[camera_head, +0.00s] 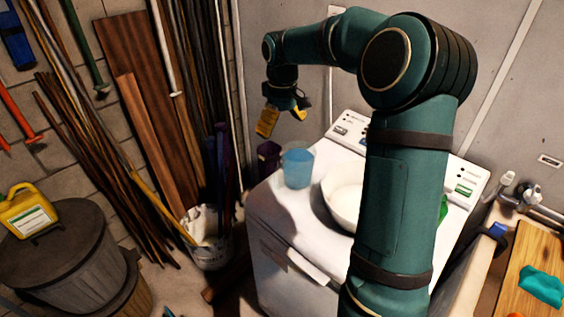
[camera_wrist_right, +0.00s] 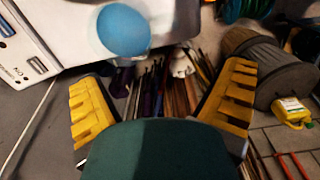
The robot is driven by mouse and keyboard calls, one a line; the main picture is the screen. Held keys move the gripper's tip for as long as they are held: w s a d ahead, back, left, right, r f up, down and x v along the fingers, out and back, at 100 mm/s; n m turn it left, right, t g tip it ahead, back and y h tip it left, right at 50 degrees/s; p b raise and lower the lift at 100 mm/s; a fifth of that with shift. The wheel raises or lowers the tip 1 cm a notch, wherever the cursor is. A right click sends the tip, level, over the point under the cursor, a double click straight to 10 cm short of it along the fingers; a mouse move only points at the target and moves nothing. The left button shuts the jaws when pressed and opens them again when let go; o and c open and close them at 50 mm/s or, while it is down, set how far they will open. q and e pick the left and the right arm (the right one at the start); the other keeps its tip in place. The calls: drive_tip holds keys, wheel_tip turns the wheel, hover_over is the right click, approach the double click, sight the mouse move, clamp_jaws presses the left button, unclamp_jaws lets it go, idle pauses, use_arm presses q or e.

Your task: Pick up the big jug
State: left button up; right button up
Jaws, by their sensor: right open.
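A translucent blue jug (camera_head: 298,166) stands upright on the white washing machine (camera_head: 290,218), near its left rear edge. It also shows in the right wrist view (camera_wrist_right: 124,31) as a blue round shape at the top, left of centre. A yellow jug (camera_head: 27,211) with a handle and a pale label sits on a dark barrel at the far left. My right gripper (camera_head: 284,115) is open and empty, above and slightly left of the blue jug, apart from it. Its yellow fingers are spread wide in the right wrist view. My left gripper is out of view.
A white basin (camera_head: 343,195) stands right of the blue jug, partly hidden by my right arm. A white bucket (camera_head: 207,240) and leaning poles and boards stand left of the machine. A wooden board (camera_head: 522,262) with a teal cloth lies at right.

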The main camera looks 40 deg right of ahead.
drive_tip(key=b, duration=0.1)
hover_over(281, 167)
drive_tip(key=d, duration=0.1)
wheel_tip(281, 167, down, 8)
drive_tip(key=shift+w+d+r, duration=0.1)
drive_tip(key=shift+w+r, duration=0.05)
drive_tip(key=shift+r, duration=0.1)
drive_tip(key=shift+w+a+f+b, duration=0.1)
drive_tip(key=shift+a+f+b, duration=0.15)
drive_tip(key=shift+f, duration=1.3)
drive_tip(key=shift+a+f+b, duration=0.1)
drive_tip(key=shift+f+b, duration=0.1)
drive_tip(key=shift+f, duration=1.3)
drive_tip(key=c, duration=1.3)
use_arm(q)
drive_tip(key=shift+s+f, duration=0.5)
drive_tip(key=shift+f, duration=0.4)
use_arm(e)
drive_tip(key=shift+r, duration=0.1)
drive_tip(key=shift+c, duration=0.9)
drive_tip(key=shift+r, duration=0.1)
